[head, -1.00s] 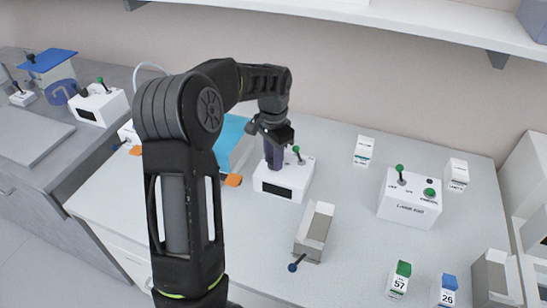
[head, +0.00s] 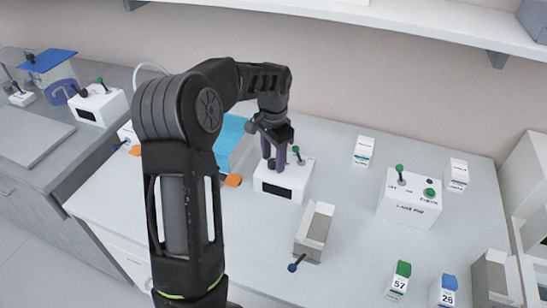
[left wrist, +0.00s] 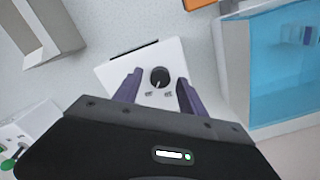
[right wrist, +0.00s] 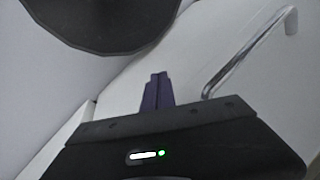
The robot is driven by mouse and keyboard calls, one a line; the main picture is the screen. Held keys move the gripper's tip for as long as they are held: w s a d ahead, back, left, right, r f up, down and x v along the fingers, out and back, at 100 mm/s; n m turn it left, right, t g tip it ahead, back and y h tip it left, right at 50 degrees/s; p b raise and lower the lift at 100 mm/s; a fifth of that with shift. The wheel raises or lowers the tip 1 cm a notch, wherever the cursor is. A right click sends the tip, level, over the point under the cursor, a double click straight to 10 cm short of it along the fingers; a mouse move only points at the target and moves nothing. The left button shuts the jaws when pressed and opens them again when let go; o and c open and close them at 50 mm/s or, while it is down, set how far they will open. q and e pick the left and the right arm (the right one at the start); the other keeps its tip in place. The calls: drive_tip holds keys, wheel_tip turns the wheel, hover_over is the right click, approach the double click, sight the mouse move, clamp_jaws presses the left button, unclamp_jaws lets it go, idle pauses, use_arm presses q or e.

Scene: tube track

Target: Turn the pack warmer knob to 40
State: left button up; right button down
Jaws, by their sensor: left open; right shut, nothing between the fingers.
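The box under my left gripper is a small white unit (head: 283,183) with a dark display on its front and a green-tipped lever on top. In the left wrist view its round black knob (left wrist: 160,77) shows a pale pointer mark; the small labels beside it are too blurred to read. My left gripper (head: 274,161) points down over the unit. It is open, with one purple finger on each side of the knob and a gap on both sides. My right gripper (right wrist: 158,76) is shut and empty, seen only in the right wrist view, away from the unit.
A white box (head: 408,205) with a green lever and button stands to the right.

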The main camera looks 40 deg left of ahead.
sight(273, 161)
use_arm(q)
wheel_tip(273, 161, up, 8)
drive_tip(key=shift+f, duration=0.25)
idle(0.6)
